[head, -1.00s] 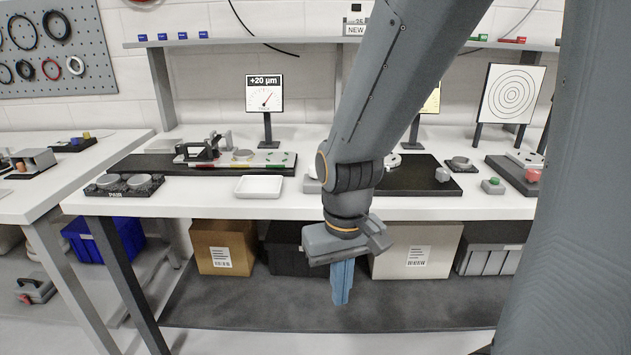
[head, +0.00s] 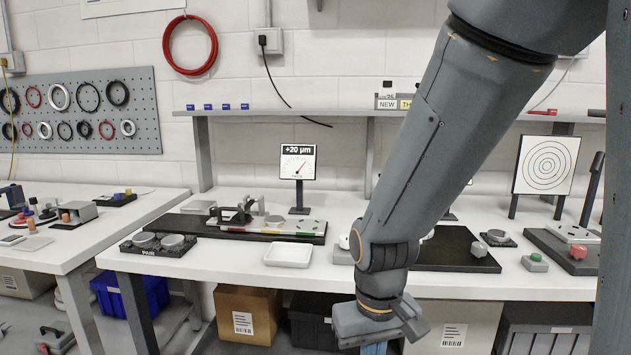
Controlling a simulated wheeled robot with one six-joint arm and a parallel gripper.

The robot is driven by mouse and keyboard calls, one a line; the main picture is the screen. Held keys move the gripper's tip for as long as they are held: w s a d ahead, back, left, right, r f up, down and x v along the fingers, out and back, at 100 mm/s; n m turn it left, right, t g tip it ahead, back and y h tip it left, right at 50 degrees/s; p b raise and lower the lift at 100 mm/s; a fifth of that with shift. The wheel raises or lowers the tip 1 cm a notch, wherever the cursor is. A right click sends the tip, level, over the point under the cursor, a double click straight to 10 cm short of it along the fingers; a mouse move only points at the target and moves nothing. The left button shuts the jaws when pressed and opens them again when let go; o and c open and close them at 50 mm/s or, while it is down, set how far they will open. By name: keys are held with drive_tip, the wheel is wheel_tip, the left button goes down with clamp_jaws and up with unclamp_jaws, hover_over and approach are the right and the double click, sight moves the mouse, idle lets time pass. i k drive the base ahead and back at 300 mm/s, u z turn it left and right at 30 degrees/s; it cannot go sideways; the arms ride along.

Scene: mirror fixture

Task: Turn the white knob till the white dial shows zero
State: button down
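The white dial (head: 298,162) stands on a post at the back of the main table. It reads +20 µm and its needle points up and right. In front of it lies a dark base (head: 195,226) with a fixture (head: 232,214), a round grey piece and a colour-marked strip. I cannot tell a white knob for certain; a small white part (head: 344,242) shows at the left edge of my arm, mostly hidden. My gripper (head: 374,348) hangs low in front of the table. Its blue fingers are cut off by the bottom edge, so their opening cannot be seen.
My arm hides the table's middle. A second dark base (head: 455,252) and a target board (head: 545,165) stand to the right.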

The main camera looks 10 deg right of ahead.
sight(344, 241)
drive_tip(key=z, duration=0.9)
drive_tip(key=i, duration=0.4)
drive_tip(key=z, duration=0.2)
